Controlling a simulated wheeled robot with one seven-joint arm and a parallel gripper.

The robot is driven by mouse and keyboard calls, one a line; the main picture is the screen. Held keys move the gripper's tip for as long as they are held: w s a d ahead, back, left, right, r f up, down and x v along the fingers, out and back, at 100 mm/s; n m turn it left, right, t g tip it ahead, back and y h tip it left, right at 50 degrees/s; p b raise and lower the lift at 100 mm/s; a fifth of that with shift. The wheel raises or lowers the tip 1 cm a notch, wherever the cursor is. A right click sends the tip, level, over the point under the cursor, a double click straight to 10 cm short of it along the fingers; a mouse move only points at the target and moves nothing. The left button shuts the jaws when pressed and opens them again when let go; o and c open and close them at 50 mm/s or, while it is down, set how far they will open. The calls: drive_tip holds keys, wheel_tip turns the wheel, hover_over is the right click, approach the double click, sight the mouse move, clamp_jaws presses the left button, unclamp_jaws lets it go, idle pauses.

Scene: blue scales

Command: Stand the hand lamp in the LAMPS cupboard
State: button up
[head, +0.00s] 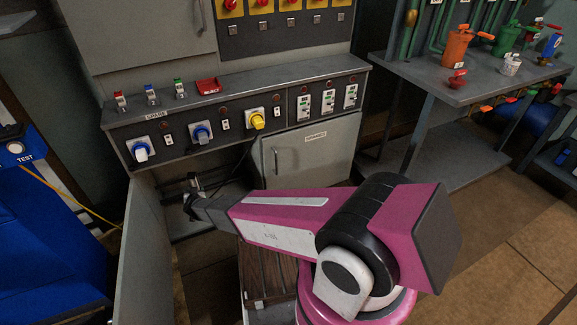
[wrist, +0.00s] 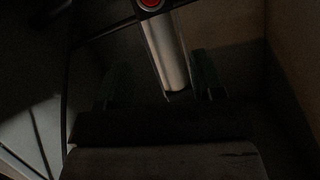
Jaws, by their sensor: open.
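My gripper (head: 190,208) reaches into the open lower-left cupboard (head: 195,228) under the panel bench. In the wrist view my gripper (wrist: 160,84) is open, with a dark finger on each side. A silver cylinder with a red round spot near its upper end, seemingly the hand lamp (wrist: 168,52), shows between the fingers. Its lower end lies nearer the right finger, with a wider gap on the left. The wrist view is dark, so I cannot tell whether the fingers touch it. In the head view the lamp cannot be made out clearly. I see no readable LAMPS label.
The open cupboard door (head: 146,250) stands to the left of my gripper. A closed, labelled cupboard door (head: 308,160) is to the right. Plugs and switches line the panel (head: 280,112) above. A blue case marked TEST (head: 40,215) is at far left. Open floor (head: 490,225) lies right.

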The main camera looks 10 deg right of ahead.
drive_tip(key=s+d+r+n+g+y, duration=0.1)
drive_tip(key=d+r+n+g+y, duration=0.3)
drive_tip(key=d+r, duration=1.25)
drive_tip(key=s+d+r+m+g+h, duration=0.1)
drive_tip(key=s+d+r+g+h, duration=0.1)
drive_tip(key=s+d, duration=0.3)
drive_tip(key=s+d+r+m+g+h, duration=0.1)
drive_tip(key=s+d+r+g, duration=0.3)
drive_tip(key=d, duration=0.9)
drive_tip(key=s+d+r+m+g+h, duration=0.1)
drive_tip(key=s+d+r+g+h, duration=0.1)
drive_tip(key=s+d, duration=0.6)
wheel_tip(320, 180, up, 2)
drive_tip(key=shift+d+r+m+g+h, duration=0.1)
drive_tip(key=shift+d+m+g+h, duration=0.2)
drive_tip(key=shift+d+g, duration=0.4)
